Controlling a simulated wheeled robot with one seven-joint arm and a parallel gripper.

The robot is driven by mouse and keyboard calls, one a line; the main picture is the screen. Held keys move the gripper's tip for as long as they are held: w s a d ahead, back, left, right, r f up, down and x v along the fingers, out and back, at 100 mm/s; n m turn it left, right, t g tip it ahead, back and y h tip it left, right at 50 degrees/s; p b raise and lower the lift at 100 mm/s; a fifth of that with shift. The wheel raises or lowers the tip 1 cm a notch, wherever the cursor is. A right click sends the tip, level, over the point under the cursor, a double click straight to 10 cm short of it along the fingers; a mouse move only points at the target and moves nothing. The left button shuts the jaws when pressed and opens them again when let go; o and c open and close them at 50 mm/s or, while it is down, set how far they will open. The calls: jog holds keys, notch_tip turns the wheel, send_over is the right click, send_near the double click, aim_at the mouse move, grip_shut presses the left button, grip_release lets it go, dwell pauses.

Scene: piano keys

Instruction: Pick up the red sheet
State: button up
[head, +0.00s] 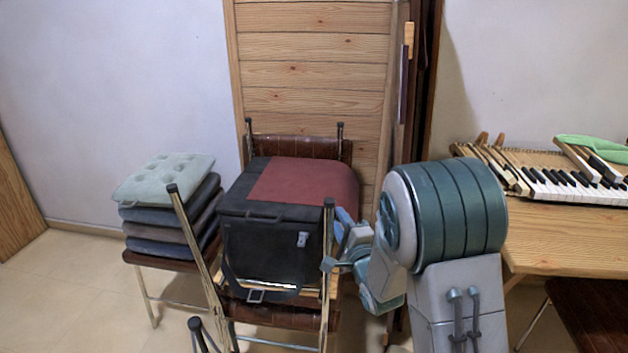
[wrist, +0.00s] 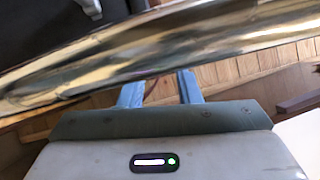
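The red sheet (head: 300,182) lies flat over the top of a black box (head: 265,245), covering its right and back part. The box stands on an upturned metal-legged chair. My gripper (head: 338,245) is at the box's right side, lower than the sheet and apart from it, near a chair leg (head: 328,225). In the wrist view, the two blue fingers of my gripper (wrist: 160,88) stand apart with nothing held between them. The sheet cannot be made out in the wrist view.
In the wrist view, a shiny metal tube (wrist: 190,50) crosses just beyond my fingertips. Stacked cushions (head: 172,210) stand left of the box. A wooden table (head: 560,235) with piano keys (head: 570,188) and a green cloth (head: 590,146) is at the right. A wooden panel (head: 315,75) stands behind.

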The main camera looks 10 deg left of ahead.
jog(key=shift+p+x, duration=0.55)
jog(key=shift+x, duration=1)
jog(key=shift+d, duration=0.1)
grip_shut()
jog(key=shift+r, duration=0.15)
